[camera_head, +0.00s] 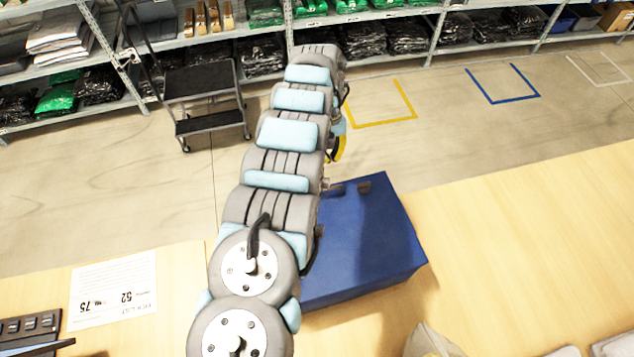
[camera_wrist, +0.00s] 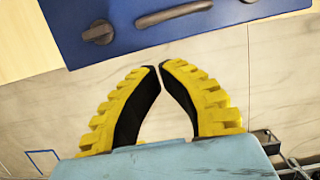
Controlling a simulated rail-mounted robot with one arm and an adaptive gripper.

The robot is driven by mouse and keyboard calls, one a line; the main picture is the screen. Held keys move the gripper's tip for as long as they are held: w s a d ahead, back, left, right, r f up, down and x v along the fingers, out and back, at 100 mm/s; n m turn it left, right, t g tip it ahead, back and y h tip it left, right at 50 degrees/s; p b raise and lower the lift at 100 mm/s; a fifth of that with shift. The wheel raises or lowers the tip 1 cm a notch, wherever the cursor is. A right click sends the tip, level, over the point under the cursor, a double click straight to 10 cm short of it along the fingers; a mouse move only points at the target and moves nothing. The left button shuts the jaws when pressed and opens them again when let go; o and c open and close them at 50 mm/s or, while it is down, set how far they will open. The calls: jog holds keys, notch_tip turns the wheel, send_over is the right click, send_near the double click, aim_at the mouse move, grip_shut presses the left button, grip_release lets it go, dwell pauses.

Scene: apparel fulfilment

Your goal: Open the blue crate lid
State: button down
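The blue crate (camera_head: 372,238) sits on the wooden table, its left part hidden behind my arm. Its lid looks shut. The dark handle (camera_head: 364,187) and a dark latch (camera_head: 337,191) are at its far side. In the wrist view the crate's blue face (camera_wrist: 128,38) fills the top, with the handle (camera_wrist: 175,13) and a round latch (camera_wrist: 99,32). My gripper (camera_wrist: 160,66) has yellow, black-lined fingers with tips almost together and nothing between them. The tips are just short of the crate's edge in that view. In the head view my arm mostly hides the gripper.
A printed sheet (camera_head: 113,290) lies on the table at left, near a dark keypad-like object (camera_head: 30,328). A grey step stand (camera_head: 205,98) and stocked shelves are beyond. The floor with yellow (camera_head: 385,122) and blue markings is clear. The table right of the crate has free room.

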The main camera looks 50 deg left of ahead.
jog(key=shift+g+h, duration=0.3)
jog(key=shift+s+p+x, duration=0.25)
jog(key=shift+s+x, duration=0.1)
jog(key=shift+x, duration=1.15)
jog(key=shift+s+p+x, duration=0.25)
jog(key=shift+s+x, duration=0.1)
jog(key=shift+x, duration=1.15)
jog(key=shift+s+p+x, duration=0.25)
jog(key=shift+s+x, duration=0.15)
jog(key=shift+x, duration=1.1)
jog(key=shift+r, duration=0.2)
jog(key=shift+r, duration=0.15)
